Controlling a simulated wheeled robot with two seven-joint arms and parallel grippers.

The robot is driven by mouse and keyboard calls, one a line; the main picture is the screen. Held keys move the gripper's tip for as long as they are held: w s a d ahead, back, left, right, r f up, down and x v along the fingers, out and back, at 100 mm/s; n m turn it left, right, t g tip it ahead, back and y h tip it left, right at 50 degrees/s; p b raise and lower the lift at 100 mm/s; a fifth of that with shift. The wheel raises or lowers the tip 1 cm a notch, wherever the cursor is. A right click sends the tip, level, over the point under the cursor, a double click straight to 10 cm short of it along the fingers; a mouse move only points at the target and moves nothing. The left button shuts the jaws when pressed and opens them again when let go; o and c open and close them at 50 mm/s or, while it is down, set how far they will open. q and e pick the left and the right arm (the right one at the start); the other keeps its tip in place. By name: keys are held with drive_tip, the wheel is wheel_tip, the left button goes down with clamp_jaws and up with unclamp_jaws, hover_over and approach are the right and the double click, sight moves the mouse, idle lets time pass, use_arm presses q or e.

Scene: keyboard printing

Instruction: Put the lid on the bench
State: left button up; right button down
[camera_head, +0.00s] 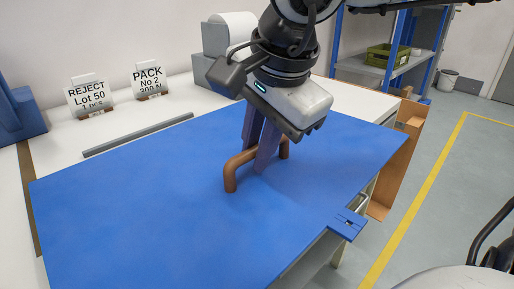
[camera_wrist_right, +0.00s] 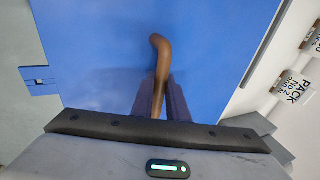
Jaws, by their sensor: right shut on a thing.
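The lid looks to be the large flat blue panel (camera_head: 130,200) with a brown bar handle (camera_head: 231,178) standing up from its face. The panel covers much of the white bench (camera_head: 120,122) in the head view. I cannot tell whether it rests on the bench or hangs just above it. My right gripper (camera_head: 262,158) reaches down from above and is shut on the handle. In the right wrist view, the fingers (camera_wrist_right: 161,100) lie on both sides of the handle (camera_wrist_right: 160,50), and the blue panel (camera_wrist_right: 90,40) fills the middle. My left gripper is not in view.
A grey bar (camera_head: 138,135) lies along the panel's back edge. Sign cards reading REJECT (camera_head: 89,95) and PACK (camera_head: 149,78) stand behind it. A roll device (camera_head: 225,40) is at the back. A blue tab (camera_head: 348,224) sticks out at the right edge, above open floor.

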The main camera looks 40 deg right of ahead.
idle(0.4)
drive_tip(key=shift+f, duration=0.15)
drive_tip(key=shift+f+b, duration=0.3)
drive_tip(key=shift+b, duration=0.05)
idle(0.3)
drive_tip(key=c, duration=1.7)
unclamp_jaws()
